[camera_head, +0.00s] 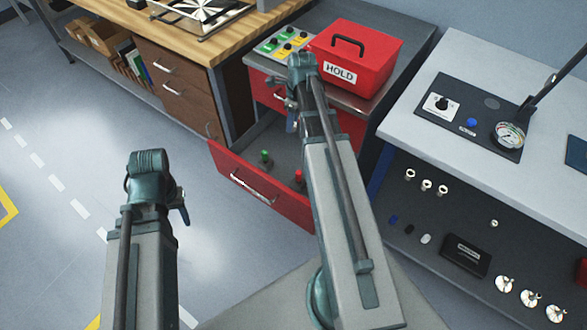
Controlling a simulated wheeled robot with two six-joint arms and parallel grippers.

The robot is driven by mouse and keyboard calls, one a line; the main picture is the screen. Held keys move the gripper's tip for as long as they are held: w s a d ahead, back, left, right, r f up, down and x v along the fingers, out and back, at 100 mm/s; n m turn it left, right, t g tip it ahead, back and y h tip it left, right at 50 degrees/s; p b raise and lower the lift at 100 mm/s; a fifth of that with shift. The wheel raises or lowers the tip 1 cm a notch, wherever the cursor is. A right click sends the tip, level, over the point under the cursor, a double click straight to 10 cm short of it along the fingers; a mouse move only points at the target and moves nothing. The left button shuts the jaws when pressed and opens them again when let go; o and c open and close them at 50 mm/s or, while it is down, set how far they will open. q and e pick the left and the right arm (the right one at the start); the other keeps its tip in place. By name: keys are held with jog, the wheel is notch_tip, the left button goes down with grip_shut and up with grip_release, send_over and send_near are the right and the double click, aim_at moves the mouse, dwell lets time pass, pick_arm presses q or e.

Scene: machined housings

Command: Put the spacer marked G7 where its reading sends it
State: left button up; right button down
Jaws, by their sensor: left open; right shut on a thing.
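My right arm reaches over the open red drawer (262,185). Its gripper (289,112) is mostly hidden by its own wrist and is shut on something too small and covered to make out. My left gripper (183,208) is open, over bare floor at the left, away from the furniture. A green-topped piece (266,158) and a red-topped piece (299,177) stand inside the drawer. No G7 mark is readable. A red box labelled HOLD (353,60) sits on top of the drawer cabinet, and a dial gauge (508,135) stands on the right bench.
A panel with green and yellow blocks (284,41) lies left of the HOLD box. The right bench (450,65) carries a dark panel with a knob and a lever. Below it a dark board (415,215) holds several small parts. A wooden-topped cabinet (177,75) stands left. The floor (60,250) at left is clear.

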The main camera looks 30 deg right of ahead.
aim_at(292, 174)
notch_tip(292, 174, down, 27)
jog(key=b, duration=2.6)
jog(key=shift+f, duration=0.1)
jog(key=c, duration=0.5)
grip_release()
jog(key=shift+c, duration=0.2)
notch_tip(292, 174, up, 12)
jog(key=s+p, duration=0.1)
jog(key=p, duration=1.1)
jog(key=shift+d, duration=0.45)
jog(key=shift+s, duration=0.1)
